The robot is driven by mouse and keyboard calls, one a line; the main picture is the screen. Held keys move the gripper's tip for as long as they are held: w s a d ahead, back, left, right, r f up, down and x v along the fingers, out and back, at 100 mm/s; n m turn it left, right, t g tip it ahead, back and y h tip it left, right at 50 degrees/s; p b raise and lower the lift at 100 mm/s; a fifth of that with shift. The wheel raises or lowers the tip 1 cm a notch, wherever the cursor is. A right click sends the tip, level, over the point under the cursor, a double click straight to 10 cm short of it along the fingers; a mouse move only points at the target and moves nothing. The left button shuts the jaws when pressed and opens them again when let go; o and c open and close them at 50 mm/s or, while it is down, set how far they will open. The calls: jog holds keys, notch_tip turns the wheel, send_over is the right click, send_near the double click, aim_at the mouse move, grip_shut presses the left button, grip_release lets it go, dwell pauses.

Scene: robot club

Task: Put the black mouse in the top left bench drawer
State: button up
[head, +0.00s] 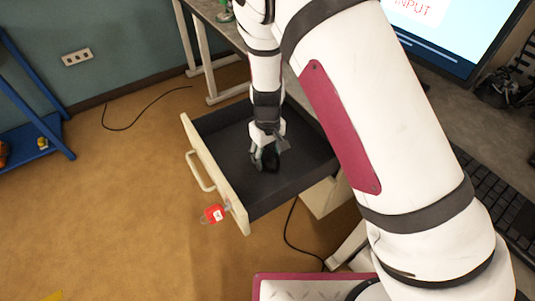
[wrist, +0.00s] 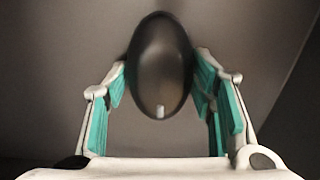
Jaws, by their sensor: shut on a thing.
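The black mouse (wrist: 160,65) is between the teal-padded fingers of my gripper (wrist: 160,85) in the wrist view. In the head view my gripper (head: 266,158) is shut on the mouse (head: 271,160), inside the outline of the open drawer (head: 222,150). The drawer has a dark, otherwise empty interior and a cream front with a handle (head: 199,172). The grey drawer floor fills the wrist view behind the mouse. I cannot tell whether the mouse touches the floor.
A red tag (head: 214,214) hangs at the drawer front. A monitor (head: 460,30) and keyboard (head: 495,185) are on the bench at right. A blue shelf (head: 30,140) stands at far left. Black cables lie on the floor, and the floor left of the drawer is mostly clear.

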aim_at(268, 154)
jog(key=shift+f, duration=0.1)
jog(key=o, duration=1.2)
notch_tip(268, 154, up, 12)
jog(key=shift+r, duration=0.1)
